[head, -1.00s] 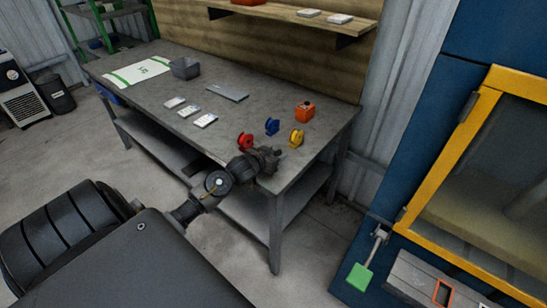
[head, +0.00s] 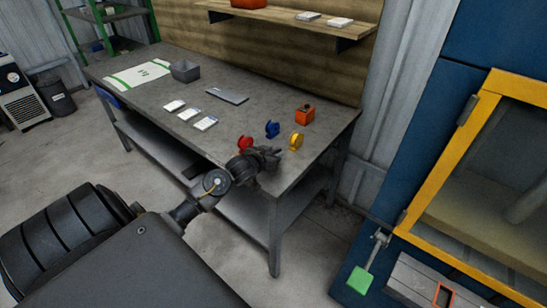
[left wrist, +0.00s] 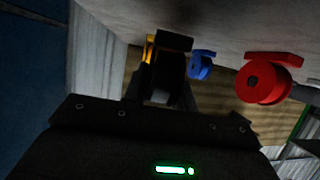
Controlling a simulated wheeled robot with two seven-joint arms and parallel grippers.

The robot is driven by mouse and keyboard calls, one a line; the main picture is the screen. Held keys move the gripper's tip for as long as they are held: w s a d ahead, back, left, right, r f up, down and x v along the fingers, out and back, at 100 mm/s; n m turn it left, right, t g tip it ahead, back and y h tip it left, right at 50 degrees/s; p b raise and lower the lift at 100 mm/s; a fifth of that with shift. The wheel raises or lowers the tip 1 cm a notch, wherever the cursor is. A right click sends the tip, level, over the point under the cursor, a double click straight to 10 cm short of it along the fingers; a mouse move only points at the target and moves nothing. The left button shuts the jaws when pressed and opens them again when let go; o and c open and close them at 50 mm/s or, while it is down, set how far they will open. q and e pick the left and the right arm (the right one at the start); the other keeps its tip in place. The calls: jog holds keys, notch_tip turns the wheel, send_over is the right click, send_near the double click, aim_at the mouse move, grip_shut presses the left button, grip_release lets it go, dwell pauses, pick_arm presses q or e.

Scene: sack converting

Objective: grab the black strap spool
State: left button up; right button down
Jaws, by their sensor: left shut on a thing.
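The black strap spool (left wrist: 170,68) shows as a dark shape between my left fingers in the left wrist view. My left gripper (head: 268,156) is shut on it over the near right part of the workbench. In the head view I cannot tell the spool apart from the dark gripper. Whether the spool touches the bench is unclear. My right gripper is not in view.
A red spool (head: 245,143), a blue spool (head: 272,129) and a yellow spool (head: 296,142) stand close by on the workbench (head: 235,125). An orange box (head: 305,115) stands behind them. A yellow-framed machine (head: 440,165) is at right.

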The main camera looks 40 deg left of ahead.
pick_arm(q)
jog(key=s+d+r, duration=1)
jog(key=r, duration=0.1)
jog(key=shift+r, duration=0.15)
